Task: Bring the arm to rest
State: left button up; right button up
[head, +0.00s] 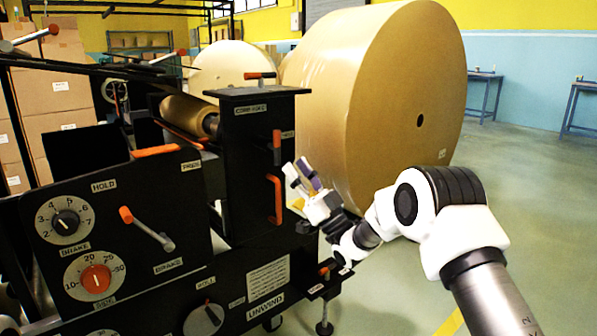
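My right arm (440,215) comes in from the lower right, white with dark joints. Its gripper (303,178) points up and to the left, its two fingers apart with a gap between them, and I see nothing held in it. It appears just right of the black machine's column (245,165) with the orange handle (275,198); whether it touches cannot be told. My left gripper is not in view.
A large kraft roll (390,90) stands behind my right gripper. The black unwind machine (130,250) with dials and orange-tipped levers fills the left. Cardboard boxes (60,130) are stacked behind it. Blue tables (483,95) stand at the far wall. Green floor (540,190) at right is clear.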

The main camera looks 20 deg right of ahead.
dwell(0.3)
jog(key=s+a+f+m+g+h+p, duration=0.1)
jog(key=s+f+m+g+h+p, duration=0.2)
jog(key=f, duration=0.8)
jog(key=s+a+f+m+g+h, duration=0.15)
jog(key=s+f+h, duration=0.3)
jog(key=f, duration=0.65)
jog(key=s+a+f+m+g+h+p, duration=0.1)
jog(key=s+f+m+g+h+p, duration=0.2)
jog(key=f, duration=0.9)
jog(key=s+d+f+g+h, duration=0.1)
jog(key=s+f+g, duration=0.4)
jog(key=s, duration=0.4)
jog(key=s+d+f+g+h, duration=0.1)
jog(key=s+f+g, duration=0.2)
jog(key=s+f, duration=0.5)
jog(key=s+d+g+h, duration=0.2)
jog(key=s+g, duration=0.5)
jog(key=s, duration=1.4)
notch_tip(320, 180, up, 38)
jog(key=p, duration=3.7)
jog(key=shift+w+r+p, duration=0.15)
jog(key=shift+w+p, duration=0.05)
jog(key=shift+p, duration=0.15)
